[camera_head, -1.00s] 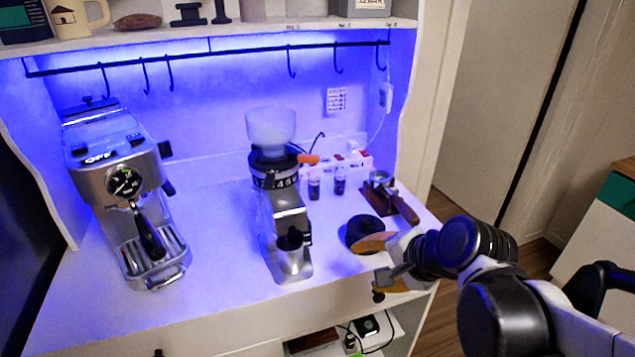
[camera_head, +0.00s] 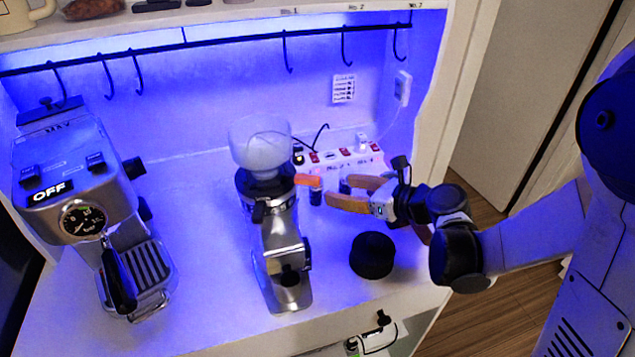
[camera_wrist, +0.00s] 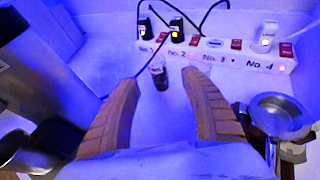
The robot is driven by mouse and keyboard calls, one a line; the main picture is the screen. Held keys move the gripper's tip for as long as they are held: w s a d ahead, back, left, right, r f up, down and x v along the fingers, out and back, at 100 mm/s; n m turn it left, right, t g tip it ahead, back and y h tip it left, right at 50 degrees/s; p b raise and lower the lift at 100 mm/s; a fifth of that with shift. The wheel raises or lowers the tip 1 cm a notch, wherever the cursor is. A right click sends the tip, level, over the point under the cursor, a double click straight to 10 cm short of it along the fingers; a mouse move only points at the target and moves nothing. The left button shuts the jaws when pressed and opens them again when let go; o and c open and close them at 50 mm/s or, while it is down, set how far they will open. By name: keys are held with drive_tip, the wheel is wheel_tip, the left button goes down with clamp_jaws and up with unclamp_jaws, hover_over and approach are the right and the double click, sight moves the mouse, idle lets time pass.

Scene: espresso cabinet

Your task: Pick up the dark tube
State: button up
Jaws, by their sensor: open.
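The left tube (camera_head: 316,196) is dark and sits beside the grinder's orange lever. The right tube (camera_head: 345,186) is partly covered by my gripper's fingers. In the wrist view a dark tube (camera_wrist: 158,73) stands just beyond and between the fingertips, apart from both.
The grinder (camera_head: 280,240) stands close left of the tubes. The power strip (camera_head: 345,160) lies behind. A round black object (camera_head: 372,255) sits nearer the front edge. A portafilter (camera_wrist: 275,112) is right of my fingers. The espresso machine (camera_head: 85,200) is far left.

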sight(316, 192)
drive_tip(key=shift+w+a+f+b, duration=0.2)
drive_tip(key=shift+w+a+f, duration=0.1)
drive_tip(key=shift+a, duration=0.25)
drive_tip(key=shift+w+a+f+b, duration=0.15)
drive_tip(key=shift+w+a+f, duration=0.15)
drive_tip(key=shift+a, duration=0.25)
drive_tip(key=b+x, duration=0.1)
drive_tip(key=x, duration=0.5)
drive_tip(key=shift+w+b, duration=0.15)
drive_tip(key=shift+b, duration=0.25)
clamp_jaws()
